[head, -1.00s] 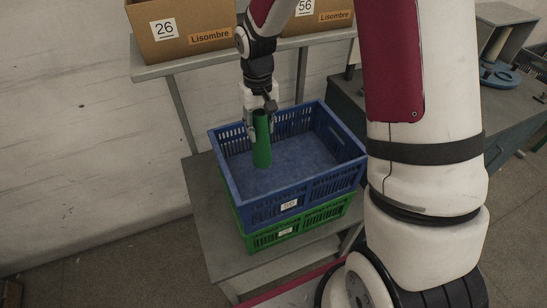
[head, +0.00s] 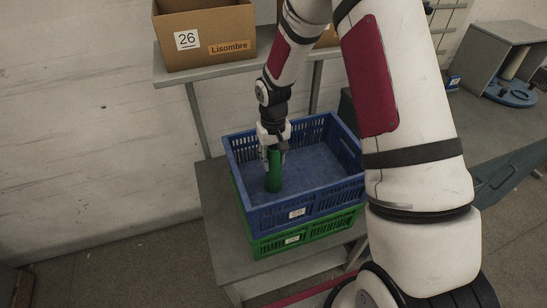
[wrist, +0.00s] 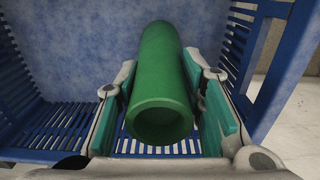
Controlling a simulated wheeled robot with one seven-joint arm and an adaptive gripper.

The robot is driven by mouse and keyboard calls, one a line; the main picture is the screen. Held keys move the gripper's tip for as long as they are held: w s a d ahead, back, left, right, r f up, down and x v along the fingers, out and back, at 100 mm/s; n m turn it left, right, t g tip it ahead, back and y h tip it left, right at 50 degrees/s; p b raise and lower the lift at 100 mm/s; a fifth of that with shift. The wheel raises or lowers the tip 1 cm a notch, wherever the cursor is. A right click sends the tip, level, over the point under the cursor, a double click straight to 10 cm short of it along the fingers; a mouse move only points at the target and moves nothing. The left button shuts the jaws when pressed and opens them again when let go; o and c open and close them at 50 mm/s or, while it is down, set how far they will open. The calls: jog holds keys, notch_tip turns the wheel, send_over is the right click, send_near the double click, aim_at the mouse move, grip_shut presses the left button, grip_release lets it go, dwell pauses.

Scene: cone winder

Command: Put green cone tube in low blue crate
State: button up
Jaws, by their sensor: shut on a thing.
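The green cone tube (head: 273,172) is upright inside the blue crate (head: 283,214), near its left side. My gripper (head: 273,154) reaches down into the crate and is shut on the upper part of the tube. In the wrist view the green tube (wrist: 160,85) lies between the two teal-padded fingers (wrist: 165,105), its hollow end towards the camera. The blue crate (wrist: 60,122) surrounds it with slatted walls. The tube's lower end is at or close to the crate floor; I cannot tell if it touches.
The blue crate sits on a green crate (head: 310,233) on a low grey stand (head: 222,225). A cardboard box (head: 205,35) marked 26 stands on a shelf (head: 175,78) behind. A grey bench (head: 500,130) is at the right. The rest of the blue crate's floor is empty.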

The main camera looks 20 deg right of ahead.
jog(key=shift+f, duration=0.1)
jog(key=o, duration=1)
jog(key=shift+o, duration=0.2)
notch_tip(320, 180, up, 12)
jog(key=shift+r+b, duration=0.15)
jog(key=shift+b, duration=0.8)
jog(key=s+r+t, duration=0.4)
jog(key=s+r, duration=1.2)
jog(key=r, duration=0.3)
jog(key=s+r+t, duration=0.1)
jog(key=s, duration=0.7)
jog(key=shift+r+t, duration=0.3)
